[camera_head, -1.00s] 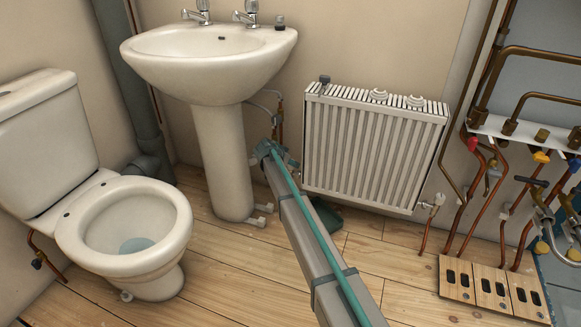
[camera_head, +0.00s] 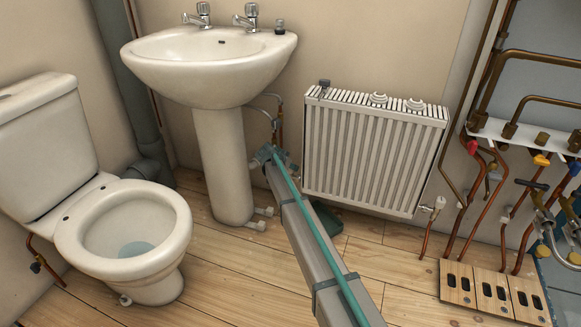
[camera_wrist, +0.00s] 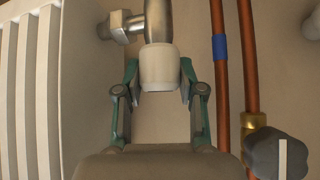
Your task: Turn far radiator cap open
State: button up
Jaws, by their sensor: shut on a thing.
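The white radiator (camera_head: 375,150) hangs on the back wall. In the wrist view, my gripper (camera_wrist: 160,82) has its two green fingers shut around the sides of a white cap (camera_wrist: 159,66). The cap sits on a metal valve fitting (camera_wrist: 158,22) beside the radiator's edge. In the head view, my gripper (camera_head: 268,156) is at the radiator's lower left corner and hides this cap. Another white valve cap (camera_head: 439,201) shows at the radiator's lower right corner, apart from my gripper.
The sink pedestal (camera_head: 222,165) stands close to the left of my gripper. In the wrist view, two copper pipes (camera_wrist: 219,60) run to the right of the cap, with a dark grey knob (camera_wrist: 276,153) at lower right. Brass pipework (camera_head: 490,160) fills the right side. The toilet (camera_head: 125,225) is at left.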

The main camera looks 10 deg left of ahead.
jog(key=shift+r, duration=0.15)
jog(key=n+y+p, duration=0.1)
jog(key=p, duration=0.1)
jog(key=n+y+p, duration=0.1)
jog(key=p, duration=0.1)
jog(key=n+t+y+p, duration=0.1)
jog(key=n+p, duration=0.1)
jog(key=shift+d+r, duration=0.15)
jog(key=shift+r, duration=0.1)
jog(key=n+y+p, duration=0.1)
jog(key=n+p, duration=0.1)
jog(key=p, duration=0.1)
jog(key=shift+f+y+p, duration=0.1)
jog(key=shift+y+p, duration=0.2)
jog(key=shift+f+n+y+p, duration=0.2)
jog(key=shift+n+y+p, duration=0.3)
jog(key=shift+n+p, duration=0.3)
jog(key=shift+f, duration=0.1)
jog(key=o, duration=1.1)
jog(key=shift+o, duration=0.2)
